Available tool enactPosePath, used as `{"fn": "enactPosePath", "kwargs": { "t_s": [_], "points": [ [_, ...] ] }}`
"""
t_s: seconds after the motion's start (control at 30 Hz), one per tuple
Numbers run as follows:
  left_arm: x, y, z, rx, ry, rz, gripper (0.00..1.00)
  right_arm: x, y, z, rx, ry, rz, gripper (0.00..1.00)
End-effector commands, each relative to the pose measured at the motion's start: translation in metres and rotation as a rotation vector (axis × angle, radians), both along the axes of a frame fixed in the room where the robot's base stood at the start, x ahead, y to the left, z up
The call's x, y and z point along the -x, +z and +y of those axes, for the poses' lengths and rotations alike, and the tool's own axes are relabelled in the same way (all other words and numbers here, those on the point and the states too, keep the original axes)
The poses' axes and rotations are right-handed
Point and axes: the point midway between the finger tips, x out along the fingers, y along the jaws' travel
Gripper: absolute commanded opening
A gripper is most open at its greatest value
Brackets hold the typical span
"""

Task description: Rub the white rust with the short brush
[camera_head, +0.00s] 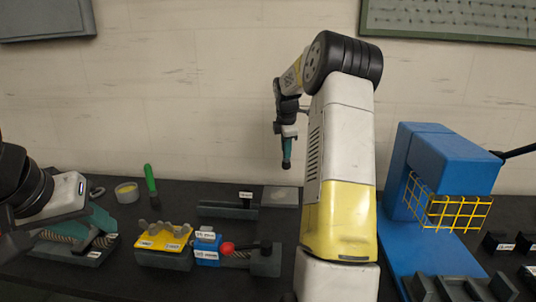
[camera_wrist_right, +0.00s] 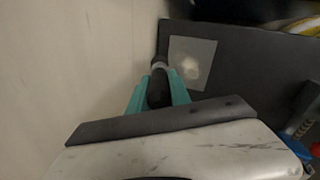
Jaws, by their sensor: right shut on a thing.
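The white rust is a pale patch (camera_wrist_right: 189,67) on a light grey plate (camera_wrist_right: 204,50) in the right wrist view. In the head view the plate (camera_head: 281,197) lies at the back of the table. My right gripper (camera_head: 287,150) points down above the table near the plate. In the right wrist view its teal fingers (camera_wrist_right: 159,92) are shut on a short dark brush (camera_wrist_right: 158,88) with a grey end. The brush appears above the plate and apart from it; its bristles are not clear. My left gripper (camera_head: 100,222) is low at the left, its fingertips partly hidden.
A yellow-topped block (camera_head: 163,237) and a red-knobbed fixture (camera_head: 228,248) stand front left. A dark channel block (camera_head: 228,210) lies left of the plate. A blue press (camera_head: 440,160) with a yellow guard (camera_head: 448,207) stands right.

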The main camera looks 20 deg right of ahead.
Motion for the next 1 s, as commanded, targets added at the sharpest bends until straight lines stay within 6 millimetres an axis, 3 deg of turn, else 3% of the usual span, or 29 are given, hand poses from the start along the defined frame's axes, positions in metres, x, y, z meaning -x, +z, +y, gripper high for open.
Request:
{"fn": "enactPosePath", "kwargs": {
  "t_s": [0.5, 0.8, 1.0],
  "points": [
    [0.0, 0.0, 0.0, 0.0, 0.0, 0.0, 0.36, -0.001, 0.003, 0.002, -0.001, 0.0, -0.001, 0.0],
    [0.0, 0.0, 0.0, 0.0, 0.0, 0.0, 0.36, -0.02, 0.027, 0.029, 0.0, 0.001, -0.001, 0.0],
    [0.0, 0.0, 0.0, 0.0, 0.0, 0.0, 0.36, -0.02, 0.013, 0.03, -0.001, 0.0, 0.004, 0.0]
  ]
}}
